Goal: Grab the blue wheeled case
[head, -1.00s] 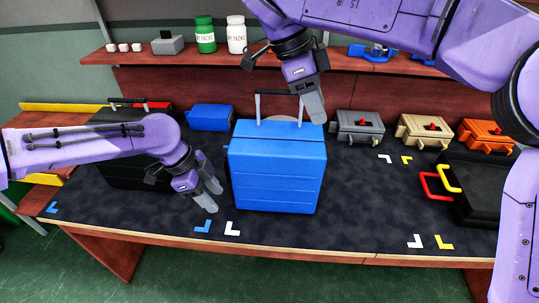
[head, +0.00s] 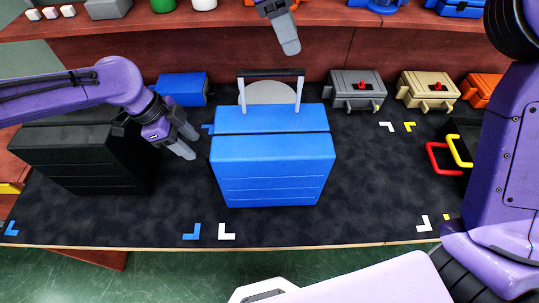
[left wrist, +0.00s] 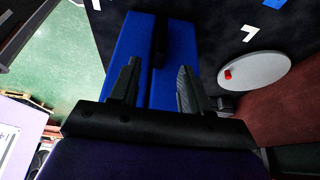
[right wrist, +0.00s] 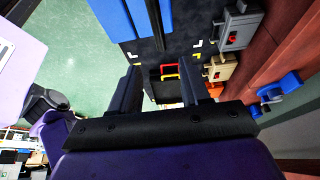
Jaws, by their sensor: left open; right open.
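The blue wheeled case (head: 272,170) stands upright in the middle of the dark table, its pull handle (head: 271,73) raised at the back. It also shows in the left wrist view (left wrist: 133,45), beyond the fingers, and at the top of the right wrist view (right wrist: 116,18). My left gripper (head: 188,142) is open and empty, just left of the case and apart from it; its spread fingers show in the left wrist view (left wrist: 158,80). My right gripper (head: 286,40) is open and empty above and behind the handle; its fingers show in the right wrist view (right wrist: 160,78).
A black case (head: 85,160) stands at left, and a small blue case (head: 183,88) behind. Grey (head: 358,92), tan (head: 428,91) and orange (head: 484,90) boxes line the back right. A shelf (head: 160,30) runs behind. The table front is clear apart from corner marks.

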